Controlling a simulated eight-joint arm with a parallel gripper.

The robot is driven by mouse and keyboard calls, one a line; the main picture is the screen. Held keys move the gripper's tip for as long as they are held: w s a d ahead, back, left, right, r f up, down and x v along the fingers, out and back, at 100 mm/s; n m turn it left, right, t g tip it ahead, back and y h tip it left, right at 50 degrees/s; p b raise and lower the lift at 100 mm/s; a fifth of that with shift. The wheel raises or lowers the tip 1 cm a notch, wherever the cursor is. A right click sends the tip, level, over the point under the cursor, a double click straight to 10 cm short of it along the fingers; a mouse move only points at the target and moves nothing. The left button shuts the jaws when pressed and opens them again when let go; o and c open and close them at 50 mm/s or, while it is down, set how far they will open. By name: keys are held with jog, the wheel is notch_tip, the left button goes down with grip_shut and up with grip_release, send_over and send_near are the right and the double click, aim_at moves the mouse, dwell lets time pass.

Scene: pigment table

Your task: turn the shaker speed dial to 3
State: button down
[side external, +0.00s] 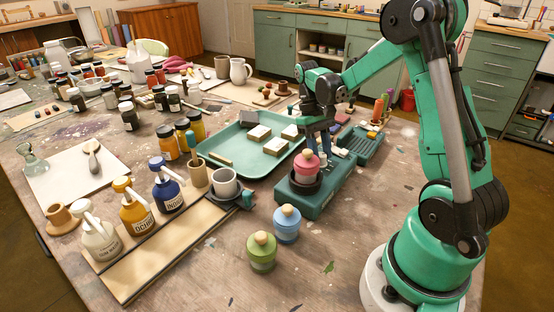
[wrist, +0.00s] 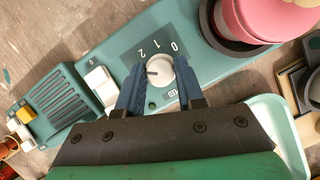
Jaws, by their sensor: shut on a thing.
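The shaker is a teal box (side external: 318,200) with a pink jar (side external: 307,168) in its dark round holder. The pink jar also shows at the top right of the wrist view (wrist: 262,18). In the wrist view the white speed dial (wrist: 158,72) sits on a dark panel with 0, 1 and 2 readable around it. Its dark mark points left, past the 2 and toward my left finger. Any 3 is hidden by that finger. My gripper (wrist: 160,68) is shut on the dial, one blue finger on each side. In the side view my gripper (side external: 320,142) is behind the pink jar, and the dial is hidden.
A white rocker switch (wrist: 99,82) lies just left of my fingers. A teal ribbed unit (side external: 361,145) stands behind the shaker. A teal tray (side external: 233,145) with pale blocks lies to the left. Blue (side external: 287,224) and green (side external: 262,252) jars stand in front.

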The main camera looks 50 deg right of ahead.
jog(key=shift+n+h, duration=0.3)
jog(key=shift+n, duration=0.3)
jog(key=c, duration=0.5)
grip_release()
jog(key=shift+c, duration=0.2)
jog(key=shift+v, duration=2.8)
jog(key=shift+a, duration=0.1)
